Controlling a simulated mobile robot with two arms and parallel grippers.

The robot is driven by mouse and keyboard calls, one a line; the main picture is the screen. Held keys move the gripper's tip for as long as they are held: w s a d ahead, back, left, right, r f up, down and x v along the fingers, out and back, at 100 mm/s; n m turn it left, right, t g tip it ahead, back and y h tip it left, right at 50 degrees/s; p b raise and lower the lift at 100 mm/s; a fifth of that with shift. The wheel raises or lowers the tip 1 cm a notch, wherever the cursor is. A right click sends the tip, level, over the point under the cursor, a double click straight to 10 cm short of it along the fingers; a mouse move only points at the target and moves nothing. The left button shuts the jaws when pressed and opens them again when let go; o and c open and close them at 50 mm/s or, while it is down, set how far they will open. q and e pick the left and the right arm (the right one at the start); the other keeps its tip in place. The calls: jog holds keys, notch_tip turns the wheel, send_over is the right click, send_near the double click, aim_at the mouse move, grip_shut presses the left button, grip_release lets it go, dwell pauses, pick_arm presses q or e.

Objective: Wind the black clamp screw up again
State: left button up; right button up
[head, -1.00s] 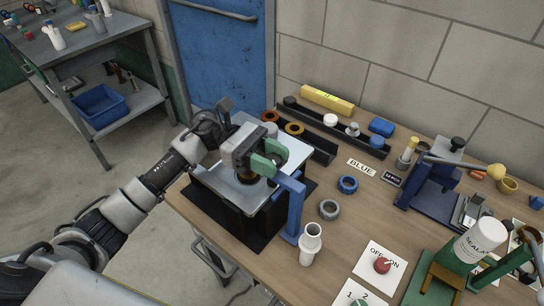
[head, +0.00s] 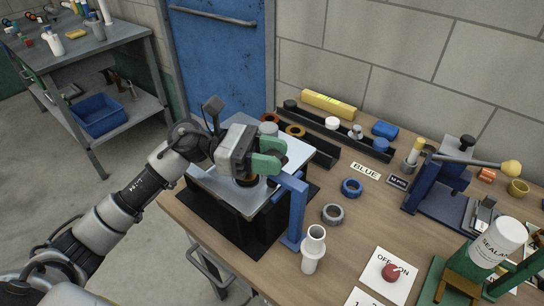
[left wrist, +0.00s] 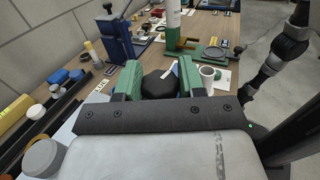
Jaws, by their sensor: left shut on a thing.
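My left gripper (head: 268,157) is over the metal plate (head: 215,193) on the black box, beside the top of the blue clamp post (head: 292,215). In the left wrist view its two green fingers close on the sides of the round black clamp screw knob (left wrist: 157,86). The knob's top carries a pale pointer strip. In the head view the fingers hide the knob. A small dark and brown round piece (head: 247,181) shows under the gripper, just above the plate. The screw's thread cannot be made out. My right gripper does not show.
A white pipe fitting (head: 313,250) stands close to the post's foot. A grey ring (head: 333,214) and a blue ring (head: 352,188) lie to the right. Black trays (head: 345,134) with small parts run along the back. A blue lever press (head: 440,185) stands at the right.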

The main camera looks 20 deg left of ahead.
pick_arm(q)
jog(key=o, duration=0.9)
jog(key=shift+o, duration=0.2)
jog(key=a+b, duration=0.3)
jog(key=a, duration=0.7)
jog(key=shift+s+a+b, duration=0.3)
jog(key=shift+s+a, duration=0.05)
jog(key=shift+a, duration=0.05)
